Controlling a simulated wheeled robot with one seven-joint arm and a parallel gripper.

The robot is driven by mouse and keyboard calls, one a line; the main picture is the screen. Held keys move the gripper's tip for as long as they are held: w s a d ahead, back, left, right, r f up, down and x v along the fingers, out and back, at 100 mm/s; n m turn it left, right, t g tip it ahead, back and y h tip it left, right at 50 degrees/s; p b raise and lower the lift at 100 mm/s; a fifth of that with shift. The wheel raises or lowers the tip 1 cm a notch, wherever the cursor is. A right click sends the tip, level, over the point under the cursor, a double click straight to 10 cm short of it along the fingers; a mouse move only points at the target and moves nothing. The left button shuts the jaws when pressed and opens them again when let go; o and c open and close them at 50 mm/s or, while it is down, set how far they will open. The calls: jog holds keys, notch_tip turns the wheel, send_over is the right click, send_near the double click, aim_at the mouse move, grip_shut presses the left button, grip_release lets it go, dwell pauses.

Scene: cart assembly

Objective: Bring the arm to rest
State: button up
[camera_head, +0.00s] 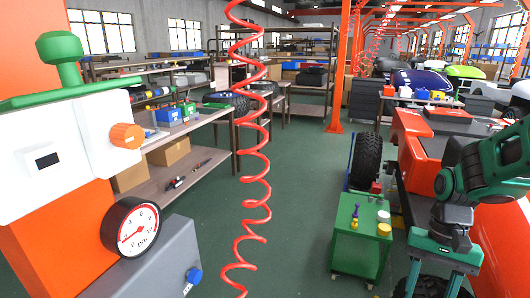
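My gripper (434,278) is at the lower right of the head view, hanging downward from my green and black arm (480,175). Its two green fingers are spread apart, and I see nothing held between them. The fingertips are at or near the bottom of the picture. The gripper is in front of a dark tyre and to the left of an orange vehicle body; the distance to these cannot be told.
A green cart (358,246) with small items on top stands left of my gripper. A red coiled hose (252,150) hangs mid-picture. A white and orange machine with a gauge (131,228) fills the left. Green floor (300,200) is clear between.

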jog(key=s+d+r+t+h, duration=0.1)
jog(key=s+d+r+t, duration=0.2)
jog(key=s+d+r, duration=0.3)
jog(key=s, duration=0.2)
jog(key=shift+s+d+r+n, duration=0.25)
jog(key=shift+s+d+n, duration=0.05)
jog(key=shift+s+d, duration=0.1)
jog(key=shift+w+f, duration=0.25)
jog(key=shift+w, duration=0.4)
